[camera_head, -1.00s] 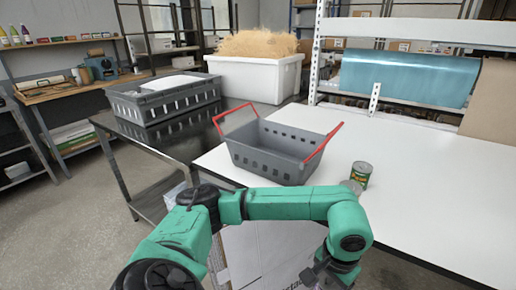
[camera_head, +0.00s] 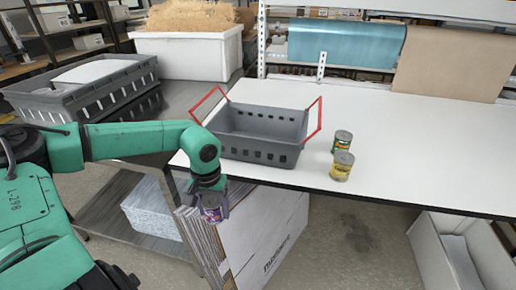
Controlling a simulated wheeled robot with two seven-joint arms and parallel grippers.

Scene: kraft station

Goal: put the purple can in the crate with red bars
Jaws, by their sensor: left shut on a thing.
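The grey crate with red bars (camera_head: 262,151) stands on the left part of the white table, its two red handles raised at its left and right ends. My left gripper (camera_head: 213,207) points down in front of the table edge, below and left of the crate. It is shut on the purple can (camera_head: 211,214), which is partly hidden by the fingers. My right gripper is not in the view.
A green can (camera_head: 342,138) and a yellow can (camera_head: 341,166) stand right of the crate on the white table (camera_head: 420,150). A larger grey crate (camera_head: 80,95) and a white bin (camera_head: 190,55) stand on the dark table behind. Cardboard (camera_head: 265,235) stands below the table edge.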

